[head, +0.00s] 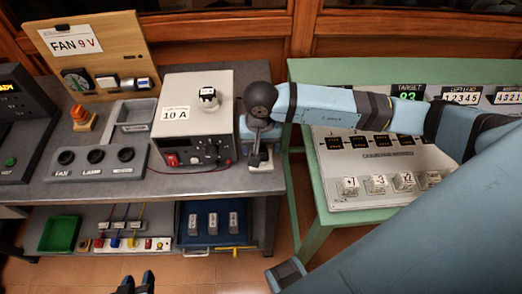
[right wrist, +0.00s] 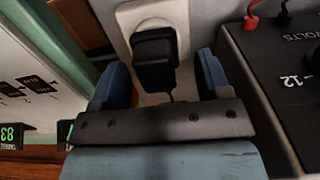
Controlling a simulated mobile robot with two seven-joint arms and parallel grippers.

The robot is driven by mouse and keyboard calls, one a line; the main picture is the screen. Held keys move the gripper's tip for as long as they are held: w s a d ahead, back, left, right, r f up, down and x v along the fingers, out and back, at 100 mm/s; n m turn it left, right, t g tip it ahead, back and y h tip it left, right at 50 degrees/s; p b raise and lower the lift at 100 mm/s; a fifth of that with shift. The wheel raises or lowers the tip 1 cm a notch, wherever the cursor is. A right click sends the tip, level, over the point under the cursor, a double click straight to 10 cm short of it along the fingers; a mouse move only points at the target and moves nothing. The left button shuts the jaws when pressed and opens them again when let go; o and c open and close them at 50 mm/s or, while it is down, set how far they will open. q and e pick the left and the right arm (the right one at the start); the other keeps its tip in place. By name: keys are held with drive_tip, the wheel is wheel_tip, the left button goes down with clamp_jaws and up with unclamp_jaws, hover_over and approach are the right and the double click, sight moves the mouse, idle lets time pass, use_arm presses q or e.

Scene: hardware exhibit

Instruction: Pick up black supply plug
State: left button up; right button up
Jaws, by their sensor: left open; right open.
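The black supply plug (right wrist: 155,62) sits in a white socket plate (right wrist: 133,16) in the right wrist view, with a dark cord running down from it. My right gripper (right wrist: 160,66) is open, with one blue finger on each side of the plug, and gaps show between fingers and plug. In the head view the right gripper (head: 257,138) points down over the right end of the grey bench, and it mostly hides the plug there. My left gripper (head: 135,282) is open and empty at the bottom edge of the head view, low in front of the bench.
A grey power supply box (head: 195,117) labelled 10 A stands just left of the right gripper. A green table (head: 310,180) with a white button panel is to the right. A wooden FAN 9 V board (head: 95,50) stands at back left. The lower shelf holds a green tray (head: 59,233).

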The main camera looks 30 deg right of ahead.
drive_tip(key=c, duration=1)
wheel_tip(320, 180, up, 20)
drive_tip(key=shift+r, duration=0.1)
